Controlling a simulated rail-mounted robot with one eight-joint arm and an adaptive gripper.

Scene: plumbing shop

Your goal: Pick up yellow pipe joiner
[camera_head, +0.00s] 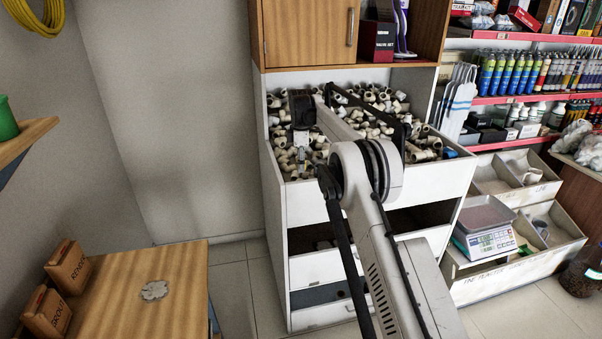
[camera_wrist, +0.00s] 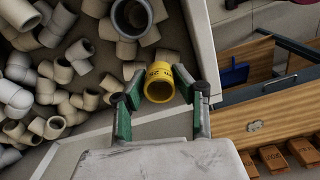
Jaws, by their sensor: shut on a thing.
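The yellow pipe joiner (camera_wrist: 159,82) is a short open ring with dark lettering, seen in the wrist view. My gripper (camera_wrist: 158,90) is shut on it, with one green-padded finger on each side of it. The joiner is near the rim of a white bin (camera_wrist: 205,40) of pale fittings; I cannot tell whether it touches anything below. In the head view my gripper (camera_head: 303,150) is at the left part of the bin, small and partly hidden by my arm, and the joiner cannot be made out there.
Many cream and grey pipe fittings (camera_wrist: 60,75) fill the bin around the gripper. A cabinet (camera_head: 305,35) overhangs the bin's back. A wooden table (camera_head: 125,285) stands at the lower left with boxes on it. A scale (camera_head: 487,228) and shelves are at the right.

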